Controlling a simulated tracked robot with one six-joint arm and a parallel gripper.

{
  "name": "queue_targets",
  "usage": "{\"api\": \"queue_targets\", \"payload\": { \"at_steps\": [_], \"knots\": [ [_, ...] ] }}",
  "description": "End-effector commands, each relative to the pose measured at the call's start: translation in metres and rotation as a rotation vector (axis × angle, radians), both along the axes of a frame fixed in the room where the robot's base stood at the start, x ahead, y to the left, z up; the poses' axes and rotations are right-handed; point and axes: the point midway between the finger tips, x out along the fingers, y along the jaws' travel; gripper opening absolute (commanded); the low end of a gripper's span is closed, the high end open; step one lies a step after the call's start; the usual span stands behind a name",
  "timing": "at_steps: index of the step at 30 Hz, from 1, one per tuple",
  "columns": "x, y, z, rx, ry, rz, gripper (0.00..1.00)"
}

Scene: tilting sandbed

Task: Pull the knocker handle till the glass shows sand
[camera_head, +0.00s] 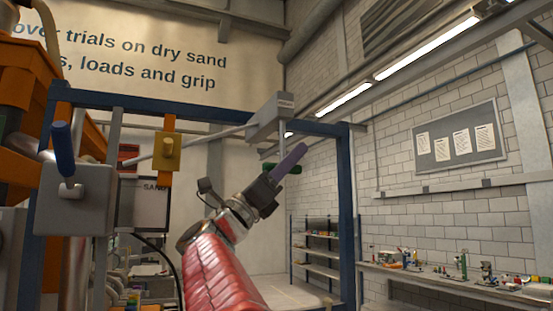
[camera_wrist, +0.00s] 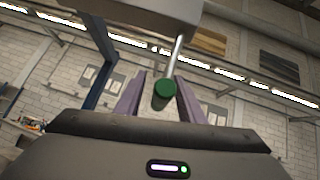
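The green knocker handle (camera_head: 296,169) hangs below a grey box (camera_head: 268,120) on the blue frame, partly hidden behind my gripper's purple finger. In the wrist view the handle (camera_wrist: 163,95) is a green cylinder on a thin metal rod (camera_wrist: 176,55). My gripper (camera_head: 290,158) reaches up to it from below. In the wrist view its purple fingers (camera_wrist: 160,82) stand apart, one on each side of the handle, with a visible gap at the left finger; contact on the right is unclear. A panel lettered "SAND" (camera_head: 154,188) is at left. I cannot make out a sand-showing glass.
The blue frame (camera_head: 346,215) stands around the work area. At left are a grey block (camera_head: 75,205) with a blue lever (camera_head: 63,148) and a yellow block (camera_head: 167,152) on a slanting rod. A cluttered bench (camera_head: 460,280) runs along the right wall.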

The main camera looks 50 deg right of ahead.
Motion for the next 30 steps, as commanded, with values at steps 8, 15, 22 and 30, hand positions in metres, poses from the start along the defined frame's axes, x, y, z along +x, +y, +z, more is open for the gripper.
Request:
{"api": "queue_targets", "payload": {
  "at_steps": [8, 15, 22, 30],
  "knots": [
    [-0.0024, -0.0053, 0.0059, 0.0, 0.0, 0.0, 0.36],
    [-0.0025, -0.0052, 0.0057, -0.001, 0.001, 0.0, 0.28],
    [-0.0025, -0.0053, 0.0057, 0.0, 0.0, -0.001, 0.12],
    [-0.0024, -0.0053, 0.0055, -0.001, 0.001, 0.0, 0.0]
  ]
}}
